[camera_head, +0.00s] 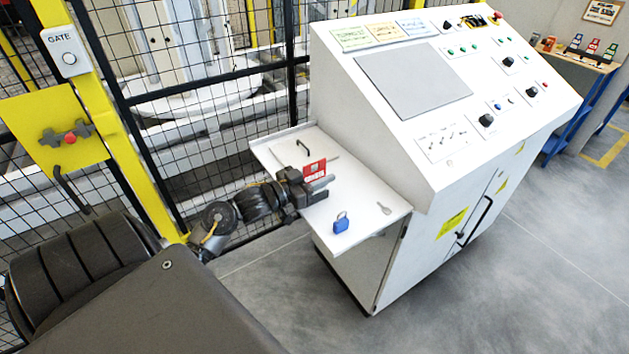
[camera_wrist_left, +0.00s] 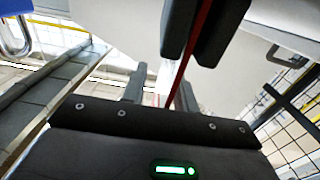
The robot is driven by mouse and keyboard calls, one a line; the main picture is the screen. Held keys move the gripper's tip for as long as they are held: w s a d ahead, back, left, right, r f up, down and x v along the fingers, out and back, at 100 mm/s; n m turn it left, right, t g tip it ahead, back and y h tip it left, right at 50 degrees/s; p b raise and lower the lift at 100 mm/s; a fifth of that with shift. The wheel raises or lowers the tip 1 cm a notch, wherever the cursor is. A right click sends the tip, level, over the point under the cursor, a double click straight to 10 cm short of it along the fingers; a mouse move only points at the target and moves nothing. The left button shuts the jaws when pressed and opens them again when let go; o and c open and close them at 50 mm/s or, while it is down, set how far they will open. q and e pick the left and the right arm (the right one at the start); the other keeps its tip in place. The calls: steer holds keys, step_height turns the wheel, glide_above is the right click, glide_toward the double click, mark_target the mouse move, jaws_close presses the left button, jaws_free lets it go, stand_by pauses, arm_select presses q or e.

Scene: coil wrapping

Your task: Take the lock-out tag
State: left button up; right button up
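The lock-out tag is a small red card with white print (camera_head: 314,170). It stands upright at the side shelf of the white console, at my left gripper (camera_head: 306,187). In the left wrist view the tag (camera_wrist_left: 185,70) shows edge-on as a thin red strip between the two dark fingers (camera_wrist_left: 195,35), which are closed up against it. The gripper is just over the shelf. Whether the tag's lower edge touches the shelf is hidden by the fingers. My right gripper is not in view.
On the shelf (camera_head: 265,152) are a blue padlock (camera_head: 341,224), a small grey key-like piece (camera_head: 384,208) and a dark hook or handle (camera_head: 304,147). The console (camera_head: 400,150) rises on the right. A mesh fence and yellow gate post (camera_head: 105,110) stand left. Floor is clear in front.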

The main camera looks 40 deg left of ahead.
mark_target(321, 169)
arm_select(q)
steer(key=shift+c, duration=0.3)
jaws_close()
steer(key=shift+r, duration=0.4)
step_height(321, 169, up, 2)
steer(key=shift+r+b, duration=0.2)
steer(key=shift+b, duration=0.2)
steer(key=w+d+r+b, duration=0.1)
steer(key=w+d+r, duration=0.7)
steer(key=w, duration=0.3)
steer(key=shift+w+r+b, duration=0.2)
steer(key=shift+r+b, duration=0.2)
steer(key=shift+r, duration=0.5)
